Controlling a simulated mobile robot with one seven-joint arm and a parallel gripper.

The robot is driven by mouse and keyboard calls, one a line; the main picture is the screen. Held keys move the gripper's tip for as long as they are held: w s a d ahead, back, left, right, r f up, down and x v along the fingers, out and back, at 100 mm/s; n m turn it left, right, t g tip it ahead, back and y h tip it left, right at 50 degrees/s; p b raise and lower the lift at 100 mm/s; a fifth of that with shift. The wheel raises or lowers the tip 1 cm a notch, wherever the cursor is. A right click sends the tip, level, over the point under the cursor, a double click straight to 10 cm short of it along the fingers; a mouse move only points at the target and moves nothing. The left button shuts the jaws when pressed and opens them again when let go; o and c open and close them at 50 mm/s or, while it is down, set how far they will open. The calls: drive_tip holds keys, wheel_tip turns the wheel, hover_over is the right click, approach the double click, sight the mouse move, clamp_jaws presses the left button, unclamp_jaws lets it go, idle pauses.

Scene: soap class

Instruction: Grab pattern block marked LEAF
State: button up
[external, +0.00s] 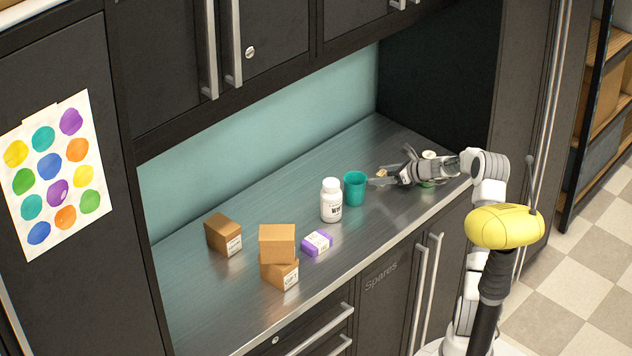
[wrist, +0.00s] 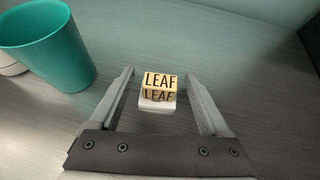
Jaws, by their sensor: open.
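The LEAF block (wrist: 159,81) is small and tan, with LEAF in dark letters on its top and near side. A white part shows at its lower edge; I cannot tell whether it belongs to the block. In the external view the block (external: 382,173) is a small tan patch on the metal counter, partly hidden by my gripper (external: 392,167). In the wrist view my gripper (wrist: 160,74) is open, with one finger on each side of the block and a gap on both sides.
A teal cup (wrist: 48,45) stands left of my left finger. The counter (external: 200,300) also holds a white bottle (external: 331,200), a purple-and-white box (external: 317,243) and several brown boxes (external: 223,236). A pale-lidded container (external: 429,155) is partly hidden behind my gripper.

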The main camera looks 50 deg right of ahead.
drive_tip(key=shift+c, duration=0.2)
clamp_jaws()
